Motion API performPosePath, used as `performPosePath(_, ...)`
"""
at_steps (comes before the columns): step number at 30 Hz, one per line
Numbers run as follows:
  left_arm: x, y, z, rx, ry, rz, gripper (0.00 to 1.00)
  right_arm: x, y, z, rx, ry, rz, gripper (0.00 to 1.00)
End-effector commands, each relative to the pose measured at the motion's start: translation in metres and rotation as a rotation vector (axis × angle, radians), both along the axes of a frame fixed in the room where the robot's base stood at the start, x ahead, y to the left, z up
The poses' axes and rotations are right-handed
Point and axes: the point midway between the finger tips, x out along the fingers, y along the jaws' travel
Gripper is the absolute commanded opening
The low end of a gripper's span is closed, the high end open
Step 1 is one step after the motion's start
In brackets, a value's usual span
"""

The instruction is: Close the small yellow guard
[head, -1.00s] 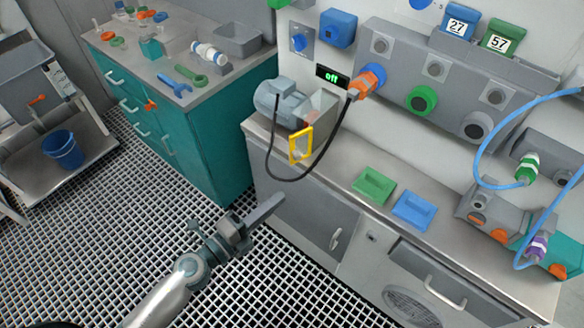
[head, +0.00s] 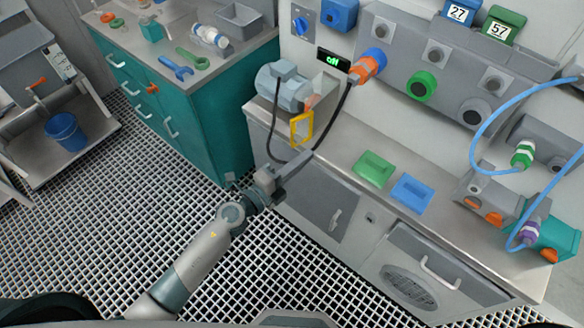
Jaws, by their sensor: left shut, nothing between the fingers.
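The small yellow guard (head: 293,127) is a yellow rectangular frame at the front of the grey motor (head: 284,88) on the left end of the steel counter. It stands upright and looks swung out from the housing, though its exact angle is hard to tell. My left gripper (head: 304,160) is shut and empty. It is just below and in front of the guard, near the counter's front edge, close to the hanging black cable. I cannot tell whether it touches the cable. My right gripper is not in view.
A black cable (head: 333,122) loops from an orange plug (head: 364,68) past the guard. A display (head: 333,60) reads "off". A teal cabinet (head: 205,122) stands at left.

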Motion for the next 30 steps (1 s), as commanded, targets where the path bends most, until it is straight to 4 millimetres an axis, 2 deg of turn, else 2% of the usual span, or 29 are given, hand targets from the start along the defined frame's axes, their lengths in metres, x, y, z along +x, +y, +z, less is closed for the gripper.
performPosePath(1, 0.008, 0.009, -0.003, 0.005, -0.002, 0.004, 0.0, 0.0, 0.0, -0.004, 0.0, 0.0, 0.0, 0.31)
performPosePath(9, 0.025, 0.021, -0.002, 0.003, 0.0, 0.003, 0.0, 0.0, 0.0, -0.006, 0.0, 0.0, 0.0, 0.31)
performPosePath(23, 0.026, 0.022, -0.002, 0.003, 0.0, 0.001, 0.0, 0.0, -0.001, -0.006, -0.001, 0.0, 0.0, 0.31)
performPosePath(30, 0.029, 0.026, -0.003, 0.004, -0.002, -0.034, 0.0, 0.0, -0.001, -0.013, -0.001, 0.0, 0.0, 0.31)
